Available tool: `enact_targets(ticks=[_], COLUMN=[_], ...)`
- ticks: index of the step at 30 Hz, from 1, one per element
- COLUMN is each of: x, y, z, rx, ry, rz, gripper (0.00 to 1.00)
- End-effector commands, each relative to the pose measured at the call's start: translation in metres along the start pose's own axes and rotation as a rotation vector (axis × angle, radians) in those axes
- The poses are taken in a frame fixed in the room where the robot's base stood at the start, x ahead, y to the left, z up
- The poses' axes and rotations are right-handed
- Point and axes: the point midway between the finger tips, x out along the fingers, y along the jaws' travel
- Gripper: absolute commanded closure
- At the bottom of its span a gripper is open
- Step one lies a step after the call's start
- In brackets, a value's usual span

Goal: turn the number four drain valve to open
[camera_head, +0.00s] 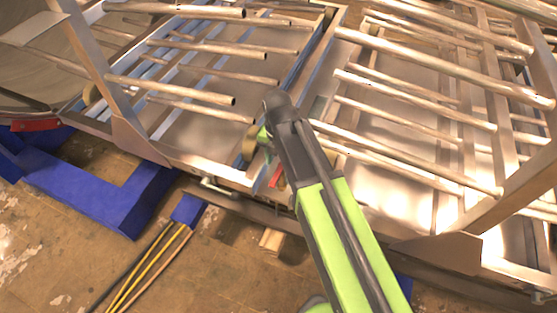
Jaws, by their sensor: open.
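My green and grey arm reaches in from the lower right, and its end hangs over the front edge of the metal frame. My gripper (265,178) is at that end, small and partly hidden by my arm; it is open. A small red part (276,178), possibly a valve handle, shows right beside the gripper. I cannot tell whether they touch. A brass-coloured round fitting (249,143) is just left of my arm's end. Another red handle (36,125) is at the far left, by a similar brass fitting (90,95). No valve number is legible.
Metal racks of parallel pipes (205,48) fill the upper view, with another bank (430,95) at the right. Blue beams (110,195) lie at the lower left. Yellow and black cables (150,265) run from a blue block. The worn brown floor (50,270) is open at the lower left.

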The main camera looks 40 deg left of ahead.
Motion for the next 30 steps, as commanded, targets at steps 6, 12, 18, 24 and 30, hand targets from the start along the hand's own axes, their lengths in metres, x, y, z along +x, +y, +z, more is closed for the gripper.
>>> enact_targets(ticks=[6,12,18,24,30], x=[-0.064,-0.105,-0.117,-0.114,-0.114], y=[0.0,0.0,0.0,0.0,0.0], z=[0.001,0.001,0.002,0.002,0.002], rx=[-0.001,-0.002,-0.002,-0.002,-0.002], ry=[0.001,0.001,0.001,0.001,0.001], rz=[0.0,-0.001,-0.001,-0.001,-0.001], gripper=[0.58,0.58,0.58,0.58,0.58])
